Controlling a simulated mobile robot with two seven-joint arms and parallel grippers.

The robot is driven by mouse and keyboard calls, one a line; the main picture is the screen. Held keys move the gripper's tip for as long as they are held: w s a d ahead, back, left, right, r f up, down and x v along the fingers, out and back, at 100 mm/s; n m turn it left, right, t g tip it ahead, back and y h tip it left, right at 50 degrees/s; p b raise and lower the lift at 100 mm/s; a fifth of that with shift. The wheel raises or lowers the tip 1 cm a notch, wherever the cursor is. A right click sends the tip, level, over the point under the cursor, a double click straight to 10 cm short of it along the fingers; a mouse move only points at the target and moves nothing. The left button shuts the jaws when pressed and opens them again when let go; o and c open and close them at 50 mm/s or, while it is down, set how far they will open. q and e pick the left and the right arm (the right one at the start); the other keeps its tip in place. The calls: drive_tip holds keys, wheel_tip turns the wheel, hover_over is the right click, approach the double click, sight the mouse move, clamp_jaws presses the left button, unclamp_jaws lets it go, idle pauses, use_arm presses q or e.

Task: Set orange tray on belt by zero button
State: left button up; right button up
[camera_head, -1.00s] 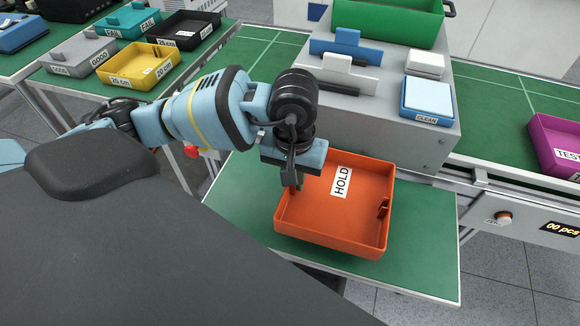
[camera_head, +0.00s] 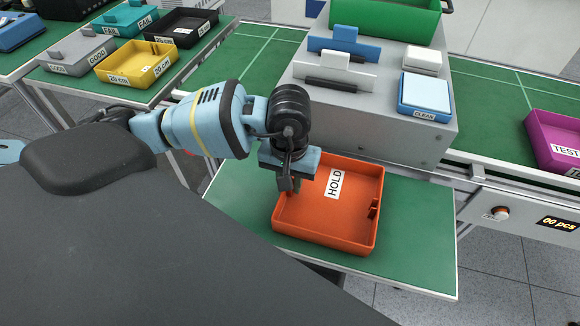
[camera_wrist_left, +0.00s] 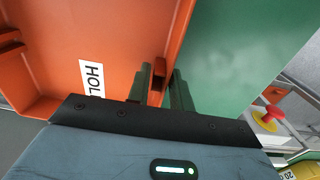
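The orange tray (camera_head: 325,235), labelled HOLD, is over the green-topped side table (camera_head: 420,240) in front of the grey console. Whether its base touches the table I cannot tell. My left gripper (camera_head: 294,187) is at the tray's left wall; the left wrist view shows its two fingers (camera_wrist_left: 166,88) close together, one either side of an orange tab on the wall (camera_wrist_left: 160,72). The green belt (camera_head: 485,130) runs behind, to the right. An orange button (camera_head: 501,212) with a small label, unreadable here, sits on its front rail. My right gripper is out of view.
The grey console (camera_head: 390,135) carries blue and white holders and a CLEAN pad (camera_head: 425,95). A purple TEST tray (camera_head: 555,140) sits on the belt at right, beside clear belt. A "00 pcs" display (camera_head: 557,225) is on the rail. Several labelled trays stand at upper left.

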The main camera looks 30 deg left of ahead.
use_arm(q)
drive_tip(key=shift+o, duration=1.2)
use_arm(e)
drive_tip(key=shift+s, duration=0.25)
use_arm(q)
drive_tip(key=shift+r, duration=0.15)
drive_tip(key=shift+r, duration=0.3)
wheel_tip(320, 180, up, 12)
drive_tip(key=shift+f, duration=0.25)
drive_tip(key=shift+c, duration=0.3)
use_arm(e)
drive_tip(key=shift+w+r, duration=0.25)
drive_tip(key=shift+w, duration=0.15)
